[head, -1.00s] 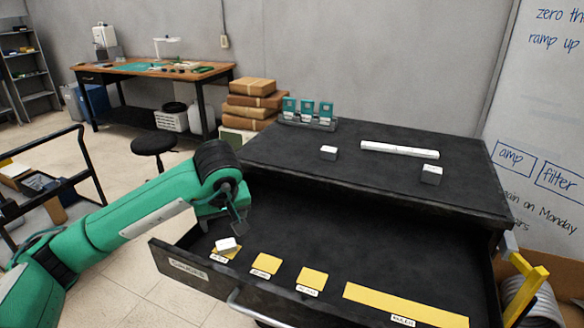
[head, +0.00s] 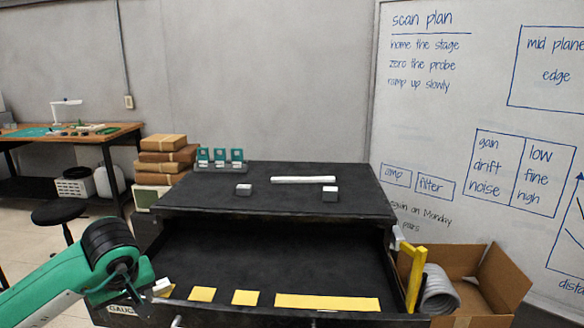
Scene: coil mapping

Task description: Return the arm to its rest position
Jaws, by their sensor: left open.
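My left arm comes in from the lower left, and its gripper (head: 138,296) is at the front left corner of the open drawer (head: 250,258). Its jaws are open, small and partly hidden by the wrist. A small white block (head: 163,286) lies in the drawer just right of the gripper, on a yellow patch that is mostly hidden. The gripper is apart from it and holds nothing that I can see. My right gripper is not in view.
Two short yellow patches (head: 202,294) and a long one (head: 327,302) lie bare in the drawer. On the cabinet top (head: 270,198) are two small blocks (head: 243,189), a white bar (head: 303,180) and a teal rack (head: 220,160). A cardboard box (head: 490,290) stands at right.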

